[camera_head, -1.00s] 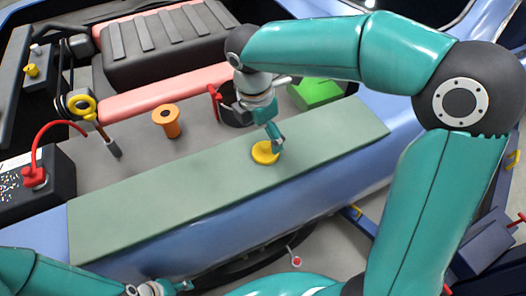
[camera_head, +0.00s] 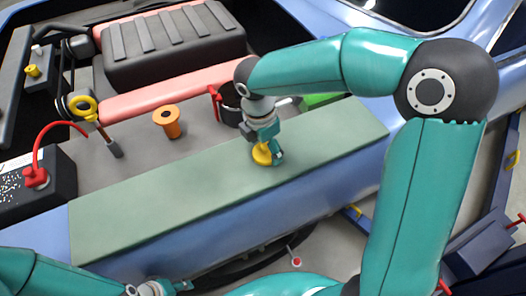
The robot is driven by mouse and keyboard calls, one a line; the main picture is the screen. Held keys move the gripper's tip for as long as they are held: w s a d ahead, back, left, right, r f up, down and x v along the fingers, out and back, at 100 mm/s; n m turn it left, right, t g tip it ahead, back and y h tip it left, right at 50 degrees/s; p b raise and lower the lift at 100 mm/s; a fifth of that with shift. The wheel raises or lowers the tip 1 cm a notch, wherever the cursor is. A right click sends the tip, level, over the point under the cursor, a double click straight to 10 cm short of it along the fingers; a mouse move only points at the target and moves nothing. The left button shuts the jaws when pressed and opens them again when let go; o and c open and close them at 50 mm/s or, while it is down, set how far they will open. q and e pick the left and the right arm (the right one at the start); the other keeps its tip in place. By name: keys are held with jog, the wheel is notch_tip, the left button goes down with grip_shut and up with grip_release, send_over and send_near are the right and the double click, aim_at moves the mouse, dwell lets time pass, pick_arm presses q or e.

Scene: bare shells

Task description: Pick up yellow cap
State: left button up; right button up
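The yellow cap (camera_head: 261,154) is a small round disc on the green mat (camera_head: 170,205) along the car's fender. My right gripper (camera_head: 268,156) points down right at the cap, with its fingers at the cap and partly covering it. Whether the fingers are closed on the cap cannot be told. The cap looks to be at mat level. My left gripper (camera_head: 182,286) is at the bottom edge, far from the cap, and mostly small and cut off by the view; its opening cannot be told.
An orange filler neck (camera_head: 167,122) stands behind the mat, with a yellow-ringed dipstick (camera_head: 82,104) to its left. A black battery (camera_head: 38,187) with a red clamp is at the left. A green block (camera_head: 322,99) lies behind my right arm. The mat's left half is clear.

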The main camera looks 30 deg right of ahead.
jog(key=c, duration=0.6)
jog(key=shift+r, duration=0.1)
